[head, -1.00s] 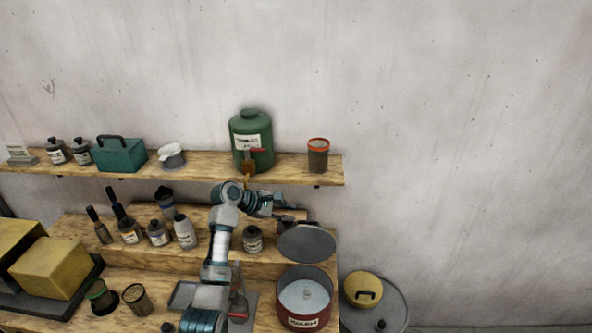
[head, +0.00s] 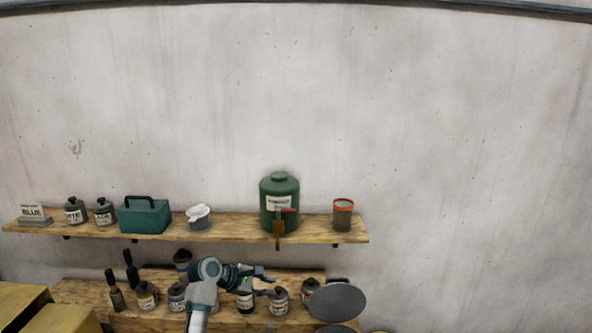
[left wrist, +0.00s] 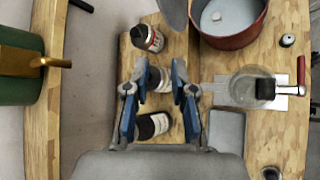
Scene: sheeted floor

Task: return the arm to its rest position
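My left arm rises from the bottom of the head view and bends right at its wrist. Its left gripper (head: 265,280) is above the lower wooden shelf, in front of the wall shelf. In the left wrist view its two blue fingers (left wrist: 158,68) stand apart with nothing held between them. Bottles show beyond and below the fingers, including a dark bottle with a white label (left wrist: 152,126). In the head view a small labelled bottle (head: 279,302) stands just right of and below the gripper. My right gripper is not in view.
A green tank (head: 279,203) with a tap stands on the wall shelf (head: 245,232), above the gripper. A grey round lid (head: 337,302) is to the right. The left wrist view shows a red pot (left wrist: 234,35) and a glass vessel (left wrist: 245,88). The wall above is clear.

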